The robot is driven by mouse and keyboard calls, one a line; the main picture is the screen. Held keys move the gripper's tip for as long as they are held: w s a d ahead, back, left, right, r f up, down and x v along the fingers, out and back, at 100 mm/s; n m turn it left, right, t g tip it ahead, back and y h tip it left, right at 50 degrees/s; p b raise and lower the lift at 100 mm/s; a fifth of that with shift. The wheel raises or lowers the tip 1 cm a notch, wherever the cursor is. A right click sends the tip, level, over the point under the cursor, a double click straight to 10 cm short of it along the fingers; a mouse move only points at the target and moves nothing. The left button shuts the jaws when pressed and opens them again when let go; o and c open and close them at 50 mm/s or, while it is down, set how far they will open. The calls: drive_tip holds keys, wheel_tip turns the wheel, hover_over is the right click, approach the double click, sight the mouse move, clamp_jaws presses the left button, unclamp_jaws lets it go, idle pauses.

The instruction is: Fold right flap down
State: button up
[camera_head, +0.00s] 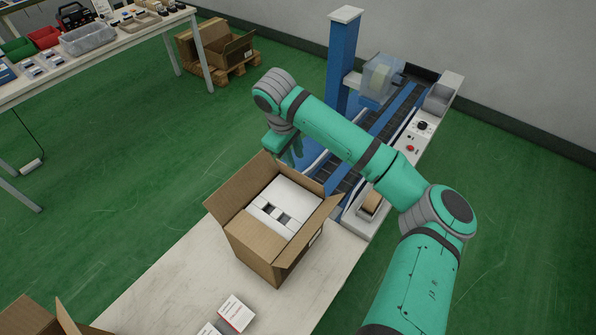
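An open brown cardboard box (254,249) stands on the pale table. It holds white packages (287,194) that nearly fill it. Its right flap (312,228) stands up and leans outward along the right side. Another flap (234,187) stands up at the back left. My arm reaches over from the right, and its wrist is behind the box. My gripper (291,153) points down just beyond the box's far edge, apart from the right flap. Its fingers are small and partly hidden, so whether they are open or shut is unclear.
A blue-framed conveyor machine (345,62) with a control panel (417,131) stands behind and right of the box. Small white cartons (236,313) lie on the table (178,281) in front. Another open carton (30,316) is at lower left. The table's left part is clear.

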sight(299, 173)
drive_tip(key=x, duration=0.9)
drive_tip(key=shift+d, duration=0.15)
drive_tip(key=shift+x, duration=0.75)
clamp_jaws()
idle(0.5)
